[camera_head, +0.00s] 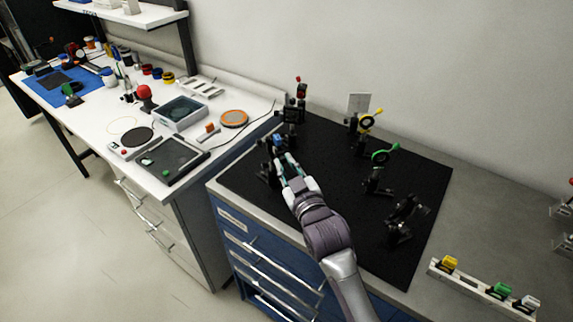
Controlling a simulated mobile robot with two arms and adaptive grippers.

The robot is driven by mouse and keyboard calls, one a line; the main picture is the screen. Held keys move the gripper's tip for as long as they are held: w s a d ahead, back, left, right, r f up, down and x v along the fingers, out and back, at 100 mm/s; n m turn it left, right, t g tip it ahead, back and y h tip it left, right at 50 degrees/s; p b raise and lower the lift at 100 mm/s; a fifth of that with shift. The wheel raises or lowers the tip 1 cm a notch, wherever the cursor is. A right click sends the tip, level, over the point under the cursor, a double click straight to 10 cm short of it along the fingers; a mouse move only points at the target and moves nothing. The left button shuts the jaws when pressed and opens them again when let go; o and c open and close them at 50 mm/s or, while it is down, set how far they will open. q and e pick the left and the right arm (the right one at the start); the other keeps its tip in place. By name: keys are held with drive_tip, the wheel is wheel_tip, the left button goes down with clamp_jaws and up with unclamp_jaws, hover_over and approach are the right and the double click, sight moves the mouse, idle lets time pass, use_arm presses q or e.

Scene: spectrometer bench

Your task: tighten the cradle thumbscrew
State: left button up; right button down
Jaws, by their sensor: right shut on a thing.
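My right gripper (286,161) reaches over the black optics board from the front, its fingertips at a small blue part (278,140) on a dark mount (267,172) near the board's left side. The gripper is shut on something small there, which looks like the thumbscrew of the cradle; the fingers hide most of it. I cannot tell how far the screw is turned. My left gripper is not in view.
The black board (330,225) carries a tall mount with a red top (300,90), a yellow-ringed mount (370,120), a green-ringed mount (382,158) and a dark mount (402,218). A rail with coloured knobs (470,281) lies at right. A white bench (185,180) stands left.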

drive_tip(key=c, duration=1.1)
unclamp_jaws()
drive_tip(key=v, duration=1.2)
